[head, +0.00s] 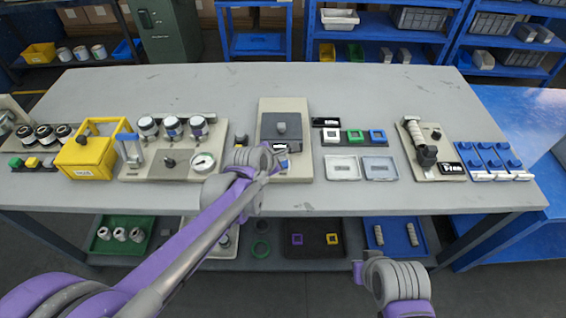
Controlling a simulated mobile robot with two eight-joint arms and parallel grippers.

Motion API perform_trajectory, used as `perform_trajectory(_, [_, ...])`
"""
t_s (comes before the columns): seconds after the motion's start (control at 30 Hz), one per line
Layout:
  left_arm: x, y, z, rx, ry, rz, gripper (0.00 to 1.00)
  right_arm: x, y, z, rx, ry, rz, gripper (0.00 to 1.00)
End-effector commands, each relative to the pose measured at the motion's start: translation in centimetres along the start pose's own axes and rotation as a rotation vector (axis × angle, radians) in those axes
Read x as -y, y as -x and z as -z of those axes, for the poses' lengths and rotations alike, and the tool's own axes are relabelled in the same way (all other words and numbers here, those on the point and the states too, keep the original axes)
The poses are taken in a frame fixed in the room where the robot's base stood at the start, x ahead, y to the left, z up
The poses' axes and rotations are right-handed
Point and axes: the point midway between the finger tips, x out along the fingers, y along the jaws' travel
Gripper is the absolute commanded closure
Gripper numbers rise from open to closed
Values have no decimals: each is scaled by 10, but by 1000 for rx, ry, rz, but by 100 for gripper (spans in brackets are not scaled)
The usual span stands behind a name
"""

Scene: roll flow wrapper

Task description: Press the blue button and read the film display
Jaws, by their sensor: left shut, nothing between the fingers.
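My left gripper (277,167) is shut and empty, at the front of a beige unit (297,108) with a dark grey box (270,127) and a round knob on it. A small patch of blue (284,163), possibly the blue button, shows right at the fingertips; the gripper partly hides it, and I cannot tell whether they touch. A small black-and-white panel (281,147) on the box front may be the film display; its text is too small to read. My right gripper (362,267) is low in front of the table, and its finger gap is unclear.
Left on the grey table (240,87) stand a yellow box (87,155) and a gauge panel (170,165). Right are two pale trays (342,168), a roller unit (428,150) and blue blocks (490,158). The table's back strip is clear.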

Motion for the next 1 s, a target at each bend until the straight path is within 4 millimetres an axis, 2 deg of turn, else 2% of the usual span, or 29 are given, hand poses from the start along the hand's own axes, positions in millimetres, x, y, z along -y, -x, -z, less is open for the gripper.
perform_trajectory(1.0, [4, -6, 4, 0, 0, 0, 100, 0, -5, -3, 2, 0, 0, 100])
